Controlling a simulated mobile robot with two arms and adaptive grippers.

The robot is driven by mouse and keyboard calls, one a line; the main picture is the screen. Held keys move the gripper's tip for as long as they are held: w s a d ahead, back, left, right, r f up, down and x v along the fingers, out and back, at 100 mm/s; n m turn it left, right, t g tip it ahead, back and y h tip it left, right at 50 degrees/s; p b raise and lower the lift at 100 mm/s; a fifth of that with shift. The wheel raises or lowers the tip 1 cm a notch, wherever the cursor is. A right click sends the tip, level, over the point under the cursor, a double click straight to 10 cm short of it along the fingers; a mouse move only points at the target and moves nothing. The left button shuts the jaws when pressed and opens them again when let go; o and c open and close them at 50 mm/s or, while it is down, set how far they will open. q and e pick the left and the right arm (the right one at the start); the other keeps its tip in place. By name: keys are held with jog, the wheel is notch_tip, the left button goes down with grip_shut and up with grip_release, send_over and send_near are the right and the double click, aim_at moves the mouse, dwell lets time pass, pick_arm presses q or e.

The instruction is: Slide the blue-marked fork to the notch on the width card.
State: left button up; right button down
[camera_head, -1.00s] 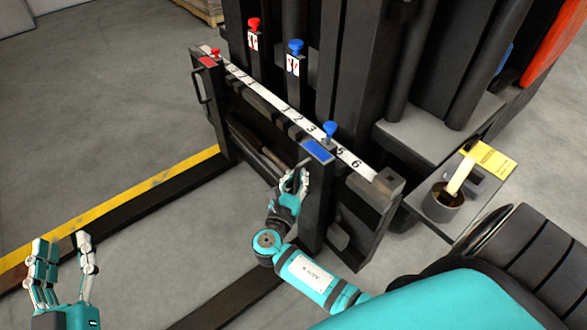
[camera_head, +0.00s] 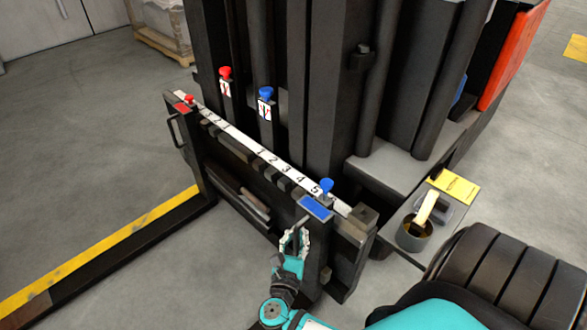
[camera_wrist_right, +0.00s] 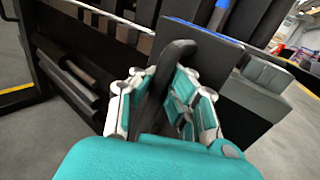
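The blue-marked fork carries a blue plate (camera_head: 316,207) and stands near the right end of the numbered white strip (camera_head: 240,141), just right of the 5. Its dark handle also shows in the right wrist view (camera_wrist_right: 176,58). My right gripper (camera_head: 294,241) has its fingers around this handle, on both sides of it in the wrist view (camera_wrist_right: 163,88). A yellow card (camera_head: 455,186) lies on the ledge at the right; its print is too small to read, and I cannot tell whether it is the width card. My left gripper is out of view.
The red-marked fork (camera_head: 177,110) stands at the strip's left end. Red (camera_head: 225,73) and blue (camera_head: 266,93) knobs stand on levers behind the strip. A cup (camera_head: 414,233) stands on the right ledge. The carriage end block (camera_head: 362,216) is close right of the blue-marked fork.

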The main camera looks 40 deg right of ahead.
jog(key=shift+a+f, duration=0.25)
jog(key=shift+a, duration=0.1)
jog(key=c, duration=1.5)
grip_release()
jog(key=shift+a+r, duration=0.1)
jog(key=shift+o, duration=1.1)
jog(key=shift+r, duration=0.1)
jog(key=v, duration=1.1)
jog(key=shift+s+a, duration=0.2)
jog(key=shift+s, duration=0.15)
